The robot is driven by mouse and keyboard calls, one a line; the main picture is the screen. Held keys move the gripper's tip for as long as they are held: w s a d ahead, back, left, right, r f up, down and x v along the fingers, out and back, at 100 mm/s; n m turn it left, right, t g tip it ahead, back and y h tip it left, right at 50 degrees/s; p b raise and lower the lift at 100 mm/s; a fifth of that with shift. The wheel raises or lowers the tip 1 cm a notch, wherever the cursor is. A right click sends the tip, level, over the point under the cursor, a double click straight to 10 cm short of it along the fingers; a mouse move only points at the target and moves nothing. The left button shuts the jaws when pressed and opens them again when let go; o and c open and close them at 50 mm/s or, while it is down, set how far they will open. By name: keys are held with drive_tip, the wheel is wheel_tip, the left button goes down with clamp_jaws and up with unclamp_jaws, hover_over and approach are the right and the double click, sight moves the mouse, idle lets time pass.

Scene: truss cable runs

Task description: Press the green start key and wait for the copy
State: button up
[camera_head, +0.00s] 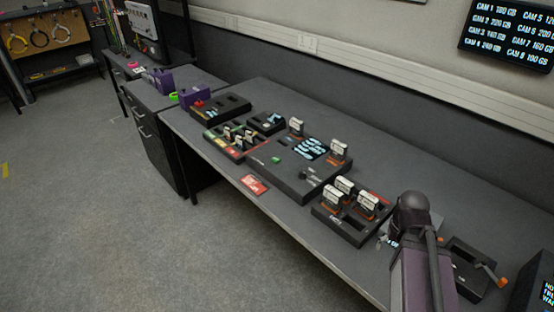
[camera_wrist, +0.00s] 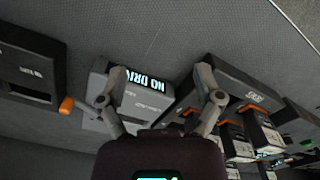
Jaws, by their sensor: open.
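The green start key (camera_head: 276,160) sits on the front left part of the dark copy unit (camera_head: 294,186) on the bench. The unit has a lit display (camera_head: 311,147) with small text, and light-labelled drives stand upright in it at the back left (camera_head: 296,126) and right (camera_head: 339,150). My gripper (camera_wrist: 160,98) is open and empty, its two fingers spread over a grey box with a "NO DRI..." display (camera_wrist: 148,80). In the head view my arm is at the right end of the bench, away from the key, and largely hides the gripper.
A black tray (camera_head: 336,229) with several upright drives lies between the copy unit and my arm. A red card (camera_head: 255,184) lies at the bench's front edge. A device with an orange handle (camera_head: 503,282) is right of my arm. A slotted tray (camera_head: 215,143) stands left.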

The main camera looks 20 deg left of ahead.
idle(0.3)
clamp_jaws()
idle(1.3)
